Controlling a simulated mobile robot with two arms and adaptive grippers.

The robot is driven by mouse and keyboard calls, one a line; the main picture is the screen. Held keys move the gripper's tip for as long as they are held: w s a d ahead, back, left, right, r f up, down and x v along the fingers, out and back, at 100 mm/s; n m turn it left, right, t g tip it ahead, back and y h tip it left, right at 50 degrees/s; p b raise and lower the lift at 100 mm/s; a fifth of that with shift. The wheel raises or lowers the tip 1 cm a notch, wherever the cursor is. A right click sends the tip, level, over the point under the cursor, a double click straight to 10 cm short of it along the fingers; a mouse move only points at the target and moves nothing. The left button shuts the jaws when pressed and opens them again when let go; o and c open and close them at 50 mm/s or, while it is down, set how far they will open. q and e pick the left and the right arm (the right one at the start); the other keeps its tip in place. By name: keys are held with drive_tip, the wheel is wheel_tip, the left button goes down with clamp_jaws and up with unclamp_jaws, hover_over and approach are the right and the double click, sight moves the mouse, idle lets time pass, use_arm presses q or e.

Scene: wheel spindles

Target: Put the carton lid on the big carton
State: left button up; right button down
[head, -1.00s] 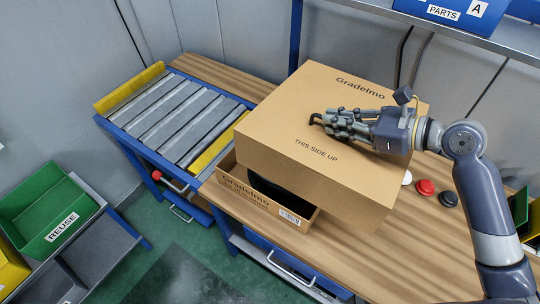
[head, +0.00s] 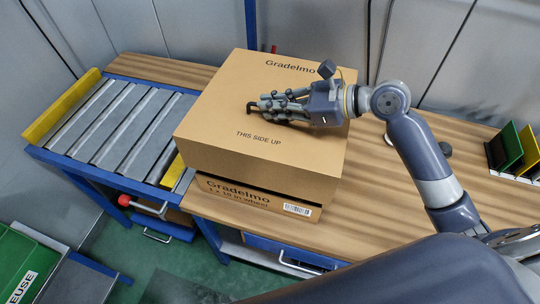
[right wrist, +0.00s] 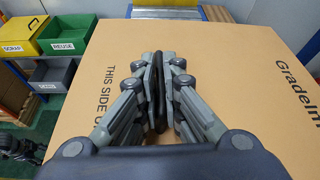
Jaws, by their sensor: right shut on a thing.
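The carton lid (head: 225,125), a deep brown box-shaped lid marked "THIS SIDE UP", is level above the big carton (head: 255,197) in the head view. It covers the carton's opening, so the inside is hidden. The carton's printed front wall shows below the lid's front edge. I cannot tell whether the lid rests on it or is just above. My right gripper (head: 262,107) is on top of the lid, shut on a dark grip piece at its middle. The lid's top (right wrist: 235,75) fills much of the right wrist view, with the closed fingers (right wrist: 160,85) over it.
A roller conveyor (head: 118,125) with yellow end stops adjoins the wooden bench (head: 385,230) on the left. A green reuse bin (head: 20,265) is at lower left.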

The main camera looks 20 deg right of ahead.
sight(321, 137)
wheel_tip(321, 137, down, 6)
drive_tip(key=shift+r, duration=0.25)
use_arm(q)
drive_tip(key=shift+a, duration=0.45)
use_arm(e)
drive_tip(key=shift+f, duration=2.3)
use_arm(q)
drive_tip(key=shift+r, duration=0.1)
use_arm(e)
drive_tip(key=shift+f, duration=0.1)
drive_tip(key=c, duration=1.8)
unclamp_jaws()
drive_tip(key=shift+o, duration=0.2)
drive_tip(key=b+v, duration=0.1)
drive_tip(key=v, duration=1)
drive_tip(key=shift+b, duration=0.3)
use_arm(q)
drive_tip(key=shift+w+f, duration=0.1)
drive_tip(key=shift+f, duration=0.95)
use_arm(e)
drive_tip(key=shift+s+d+r, duration=0.25)
drive_tip(key=shift+d+r, duration=0.05)
drive_tip(key=shift+d, duration=0.1)
